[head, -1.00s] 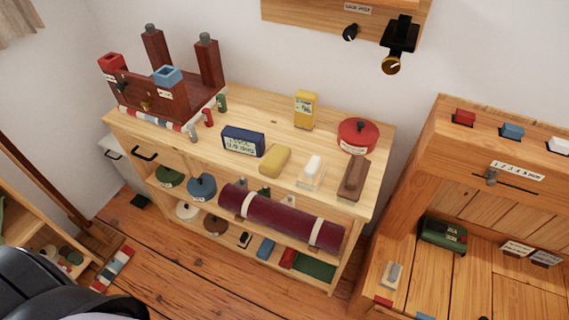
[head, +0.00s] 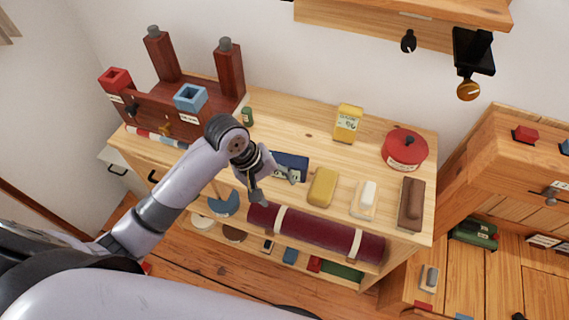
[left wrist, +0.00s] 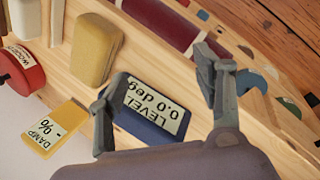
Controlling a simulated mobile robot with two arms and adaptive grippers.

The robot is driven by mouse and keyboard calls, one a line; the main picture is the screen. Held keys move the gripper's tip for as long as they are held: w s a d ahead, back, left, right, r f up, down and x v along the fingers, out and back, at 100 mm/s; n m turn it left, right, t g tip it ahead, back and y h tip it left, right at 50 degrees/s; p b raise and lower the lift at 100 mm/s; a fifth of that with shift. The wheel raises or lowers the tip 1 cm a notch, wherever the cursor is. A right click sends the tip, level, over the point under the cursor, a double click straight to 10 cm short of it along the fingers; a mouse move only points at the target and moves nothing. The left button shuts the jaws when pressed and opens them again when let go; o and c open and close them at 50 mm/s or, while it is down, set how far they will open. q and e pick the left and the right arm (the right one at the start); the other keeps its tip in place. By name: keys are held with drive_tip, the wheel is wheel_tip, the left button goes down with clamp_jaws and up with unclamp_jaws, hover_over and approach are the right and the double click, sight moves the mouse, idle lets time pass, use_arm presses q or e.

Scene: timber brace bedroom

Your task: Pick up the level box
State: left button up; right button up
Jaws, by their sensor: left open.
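The level box is a dark blue box (head: 292,164) with a pale display reading "LEVEL 0.0 deg" in the left wrist view (left wrist: 152,108). It rests on the wooden shelf top (head: 275,115). My left gripper (head: 273,188) is open, its fingers above and at the near left side of the box in the head view. In the left wrist view the fingers (left wrist: 155,105) spread on either side of the box's display, with no clear contact. The gripper hides part of the box in the head view. My right gripper is not in view.
A yellow block (head: 323,187) lies just right of the box. A yellow damp box (head: 347,123) and red round tin (head: 404,149) stand behind. A dark red rack (head: 150,105) stands left.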

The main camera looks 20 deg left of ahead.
sight(283, 158)
use_arm(q)
drive_tip(key=w+a+r+n+g, duration=0.1)
drive_tip(key=w+a+r+n, duration=0.5)
drive_tip(key=w+r+n, duration=0.5)
drive_tip(key=shift+h, duration=0.4)
drive_tip(key=s+x, duration=0.1)
drive_tip(key=x, duration=0.6)
drive_tip(key=s+x, duration=0.1)
drive_tip(key=x, duration=0.2)
drive_tip(key=shift+s+d+f+p, duration=0.3)
drive_tip(key=shift+d+p, duration=0.05)
drive_tip(key=shift+p+x, duration=0.3)
drive_tip(key=shift+x, duration=2.5)
drive_tip(key=shift+s, duration=0.25)
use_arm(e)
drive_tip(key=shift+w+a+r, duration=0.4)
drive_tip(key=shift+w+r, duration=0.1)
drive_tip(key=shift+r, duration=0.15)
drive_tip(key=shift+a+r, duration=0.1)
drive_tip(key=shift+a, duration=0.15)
use_arm(q)
drive_tip(key=shift+f+p, duration=0.1)
drive_tip(key=shift+p, duration=0.45)
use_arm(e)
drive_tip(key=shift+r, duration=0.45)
use_arm(q)
drive_tip(key=shift+c, duration=0.5)
